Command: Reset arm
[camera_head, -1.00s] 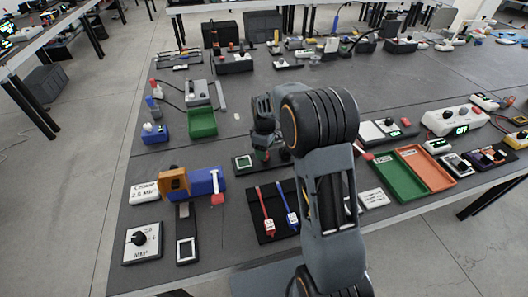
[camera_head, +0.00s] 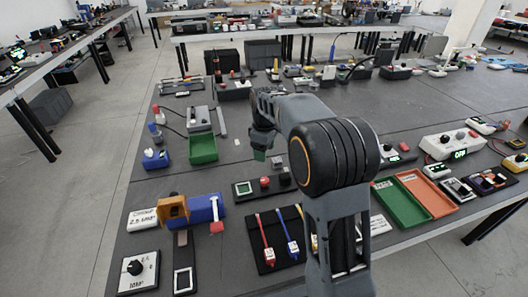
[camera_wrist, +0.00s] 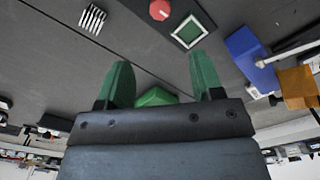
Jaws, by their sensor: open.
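My gripper (camera_head: 260,146) is above the middle of the table in the head view, at the end of my bent arm. In the wrist view its two green fingers (camera_wrist: 162,78) stand wide apart, with nothing gripped between them. A green shape (camera_wrist: 156,97) shows in the gap at the finger bases; I cannot tell what it is. The green-framed square (camera_wrist: 190,31) and the red button (camera_wrist: 160,9) lie on the table past the fingertips, apart from them.
The dark table (camera_head: 330,110) holds a green tray (camera_head: 203,149), a blue block (camera_head: 205,208), and red and blue levers on a black board (camera_head: 282,255). Green (camera_head: 402,204) and orange (camera_head: 428,194) trays lie at the right. Table around the gripper is partly clear.

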